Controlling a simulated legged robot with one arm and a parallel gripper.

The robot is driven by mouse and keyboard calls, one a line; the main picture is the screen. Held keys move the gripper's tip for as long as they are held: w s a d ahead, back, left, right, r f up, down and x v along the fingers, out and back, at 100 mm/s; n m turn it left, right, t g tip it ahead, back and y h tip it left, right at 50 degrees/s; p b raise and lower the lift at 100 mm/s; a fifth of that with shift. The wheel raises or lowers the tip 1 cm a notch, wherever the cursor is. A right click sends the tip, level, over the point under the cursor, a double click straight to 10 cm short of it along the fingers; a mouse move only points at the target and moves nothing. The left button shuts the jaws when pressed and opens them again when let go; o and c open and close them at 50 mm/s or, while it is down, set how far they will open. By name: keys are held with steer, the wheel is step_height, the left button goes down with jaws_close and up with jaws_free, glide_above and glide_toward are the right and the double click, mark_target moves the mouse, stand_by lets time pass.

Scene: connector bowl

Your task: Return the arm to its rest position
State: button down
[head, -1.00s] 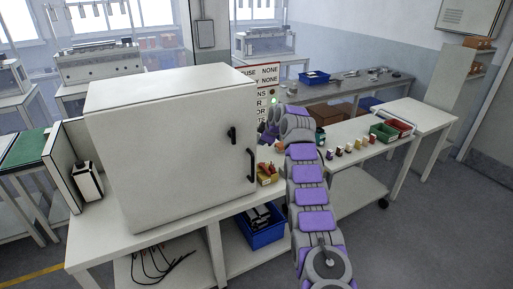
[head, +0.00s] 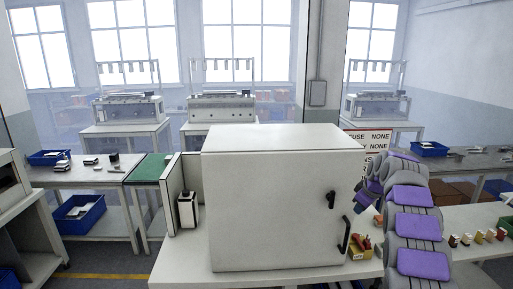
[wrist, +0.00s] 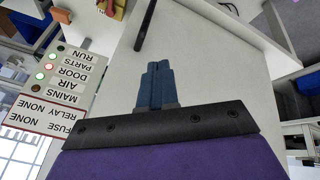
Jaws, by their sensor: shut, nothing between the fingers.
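My purple and grey arm reaches up on the right in the head view. Its end bends left beside the right side of the white cabinet (head: 270,200). In the wrist view my gripper (wrist: 157,66) has its two blue fingers together, with nothing between them. The cabinet's pale surface (wrist: 215,70) and a black handle (wrist: 146,24) show beyond the fingertips. In the head view the gripper is small and partly hidden by my arm, near the cabinet's right edge.
A sign panel with lamps (wrist: 55,85) stands close to the gripper. Several small coloured parts (head: 478,238) line the bench further right. Tables with equipment stand behind.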

steer(key=s+a+r+m+g, duration=0.2)
steer(key=s+a+r+m, duration=0.1)
steer(key=s+a, duration=0.85)
steer(key=s+a+f+m+g, duration=0.1)
steer(key=s+a+f, duration=0.2)
steer(key=s, duration=1.2)
steer(key=s+a+f+m+g+b, duration=0.1)
steer(key=s+a+f+m+g, duration=0.1)
steer(key=s, duration=1.4)
steer(key=s+a+f+m+g+b, duration=0.1)
steer(key=s+a+f, duration=0.3)
steer(key=s, duration=1.1)
steer(key=shift+s+a+f+m+g, duration=0.25)
steer(key=shift+s+a+m+g, duration=0.1)
steer(key=shift+a+g, duration=0.25)
steer(key=c, duration=1.8)
jaws_free()
steer(key=shift+a, duration=0.15)
